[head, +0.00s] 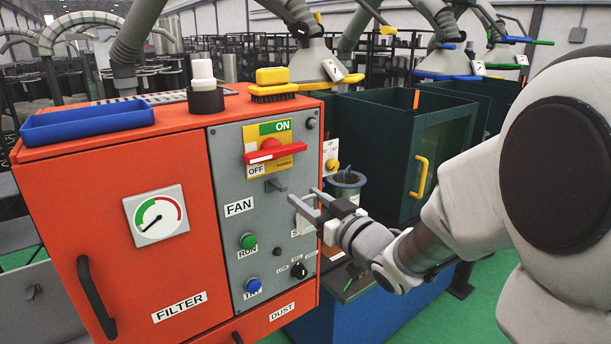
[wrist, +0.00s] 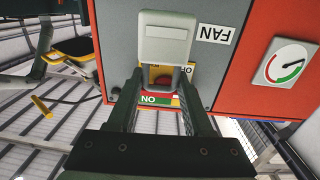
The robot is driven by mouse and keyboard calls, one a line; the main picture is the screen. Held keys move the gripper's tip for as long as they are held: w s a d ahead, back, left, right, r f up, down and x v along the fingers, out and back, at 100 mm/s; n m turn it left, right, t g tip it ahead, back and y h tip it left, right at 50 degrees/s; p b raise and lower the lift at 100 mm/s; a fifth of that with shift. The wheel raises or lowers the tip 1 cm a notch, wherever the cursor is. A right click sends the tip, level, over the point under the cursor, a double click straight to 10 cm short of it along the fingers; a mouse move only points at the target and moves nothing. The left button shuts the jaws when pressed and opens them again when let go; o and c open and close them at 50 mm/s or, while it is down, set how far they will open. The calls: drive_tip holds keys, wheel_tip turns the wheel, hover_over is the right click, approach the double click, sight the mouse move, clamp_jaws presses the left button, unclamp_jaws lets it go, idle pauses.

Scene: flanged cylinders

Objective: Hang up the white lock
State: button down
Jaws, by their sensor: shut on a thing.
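The white lock (wrist: 165,45) is a pale block between the fingertips of my gripper (wrist: 162,75) in the wrist view. Its grey shackle shows at the end toward the power switch. In the head view my gripper (head: 306,197) is in front of the grey panel and shut on the lock (head: 303,224), which is partly hidden by the fingers. A small grey hook (head: 276,185) sticks out of the panel below the red switch handle (head: 275,153), to the upper left of my gripper. I cannot tell whether the lock touches the panel.
The orange cabinet (head: 110,215) carries a blue tray (head: 88,124), a yellow brush (head: 272,85) and a white-topped item (head: 204,88). A green button (head: 248,241), a blue button (head: 253,286) and a black knob (head: 299,270) project below. A dark green machine (head: 400,150) stands behind my gripper.

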sight(285, 188)
drive_tip(key=shift+s+a+r, duration=0.2)
drive_tip(key=shift+s+r, duration=0.05)
drive_tip(key=shift+r, duration=0.2)
drive_tip(key=shift+s+a+r, duration=0.2)
drive_tip(key=shift+r, duration=0.25)
drive_tip(key=shift+f+x, duration=0.15)
drive_tip(key=shift+x, duration=1.1)
drive_tip(key=shift+f+x, duration=0.15)
drive_tip(key=shift+x, duration=1.05)
drive_tip(key=shift+w+a+f, duration=0.1)
drive_tip(key=shift+w+a, duration=0.05)
drive_tip(key=shift+w+a, duration=0.3)
drive_tip(key=shift+w, duration=0.15)
drive_tip(key=shift+b+x, duration=0.5)
drive_tip(key=shift+x, duration=0.6)
drive_tip(key=shift+w+a+f, duration=0.1)
drive_tip(key=shift+f, duration=0.1)
drive_tip(key=shift+w+a+f+b, duration=0.15)
drive_tip(key=shift+w+f+b, duration=0.1)
drive_tip(key=shift+b, duration=0.25)
drive_tip(key=shift+w+a+b, duration=0.15)
drive_tip(key=shift+b, duration=0.25)
